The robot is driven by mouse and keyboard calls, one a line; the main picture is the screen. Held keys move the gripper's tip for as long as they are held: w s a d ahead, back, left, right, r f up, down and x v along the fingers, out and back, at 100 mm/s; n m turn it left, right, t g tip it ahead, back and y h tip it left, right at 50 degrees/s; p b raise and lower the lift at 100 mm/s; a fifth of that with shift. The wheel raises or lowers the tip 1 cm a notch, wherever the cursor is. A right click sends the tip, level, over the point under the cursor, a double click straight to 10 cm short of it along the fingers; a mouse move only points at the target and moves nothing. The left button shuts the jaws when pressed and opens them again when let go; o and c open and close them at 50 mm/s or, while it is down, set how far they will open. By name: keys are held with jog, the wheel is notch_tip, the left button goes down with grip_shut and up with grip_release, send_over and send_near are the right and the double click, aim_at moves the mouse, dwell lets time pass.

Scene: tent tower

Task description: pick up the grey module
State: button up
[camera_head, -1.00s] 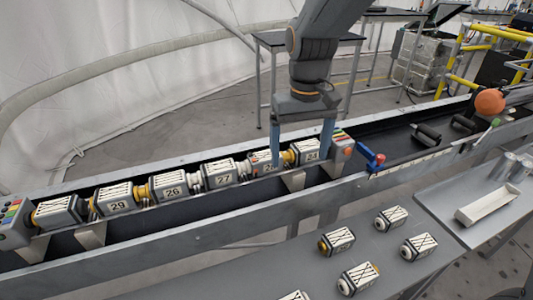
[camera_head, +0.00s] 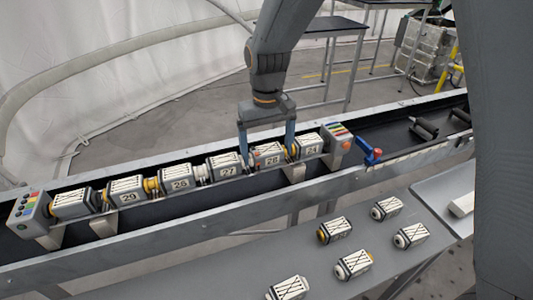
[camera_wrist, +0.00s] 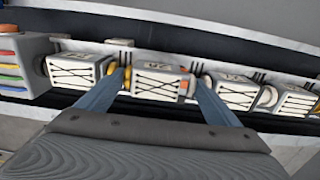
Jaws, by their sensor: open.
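A row of grey modules with white faces lies in the long trough. My gripper (camera_head: 267,158) is open, its two blue fingers on either side of one grey module (camera_head: 268,156), second from the row's right end in the head view. In the wrist view this module (camera_wrist: 160,85) sits between the fingertips, with its number partly readable. A gap to the fingers is hard to judge. Module 24 (camera_head: 308,145) is to its right and module 27 (camera_head: 226,168) to its left in the head view. The row has several like modules.
A button block (camera_head: 28,213) is at the left end. Several loose modules lie on the grey front table (camera_head: 225,270). The trough walls run close by.

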jog(key=c, duration=1)
